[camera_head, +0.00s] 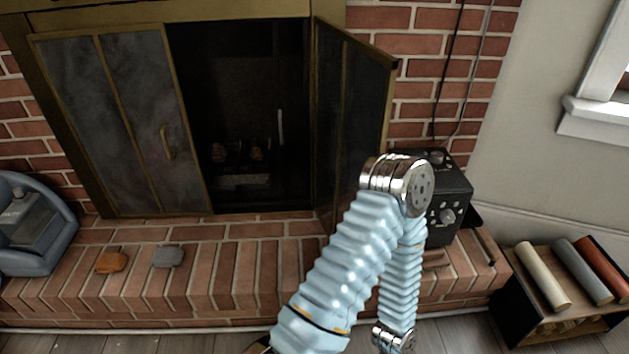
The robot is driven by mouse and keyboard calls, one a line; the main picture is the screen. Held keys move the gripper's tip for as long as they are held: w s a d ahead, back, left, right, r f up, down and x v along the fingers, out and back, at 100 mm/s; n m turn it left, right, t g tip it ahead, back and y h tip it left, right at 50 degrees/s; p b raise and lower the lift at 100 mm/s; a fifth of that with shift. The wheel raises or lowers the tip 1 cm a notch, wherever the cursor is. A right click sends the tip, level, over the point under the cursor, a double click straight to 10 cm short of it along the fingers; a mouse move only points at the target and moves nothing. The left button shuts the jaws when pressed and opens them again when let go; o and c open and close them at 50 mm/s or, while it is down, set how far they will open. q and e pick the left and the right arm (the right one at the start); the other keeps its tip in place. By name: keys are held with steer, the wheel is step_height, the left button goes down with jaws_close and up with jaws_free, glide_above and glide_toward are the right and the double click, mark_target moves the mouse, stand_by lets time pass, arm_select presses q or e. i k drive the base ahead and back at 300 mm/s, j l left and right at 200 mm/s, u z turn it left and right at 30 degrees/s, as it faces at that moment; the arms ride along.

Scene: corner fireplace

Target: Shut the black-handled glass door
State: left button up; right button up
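The fireplace's right glass door (352,110) stands open, swung out towards me, with dark glass in a brass-coloured frame. No black handle can be made out on it; my arm hides its lower outer part. The left glass door (125,115) is shut, with smoky grey panes and a brass-coloured handle (168,143). A pale blue ribbed arm of mine rises from the bottom, bends at a silver joint in front of the open door's lower outer edge, and drops again. I cannot tell whether they touch. Neither gripper shows.
A black box with knobs (450,195) stands on the brick hearth (240,280) right of the open door. An orange block (112,262), a grey block (168,257) and a blue-grey container (35,225) are left. A rack with rolls (545,310) stands right.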

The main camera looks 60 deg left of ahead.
mark_target(355, 111)
steer(key=i+u, duration=0.2)
steer(key=u, duration=0.25)
steer(key=i+l+u, duration=0.15)
steer(key=u, duration=0.3)
steer(key=i+l+u, duration=0.15)
steer(key=u, duration=0.25)
steer(key=i+l+u, duration=0.15)
steer(key=u, duration=0.3)
steer(key=l+u, duration=0.45)
steer(key=i+l+u, duration=0.1)
steer(key=u, duration=0.35)
steer(key=k+l+u, duration=0.1)
steer(key=l+u, duration=0.2)
steer(key=l, duration=0.25)
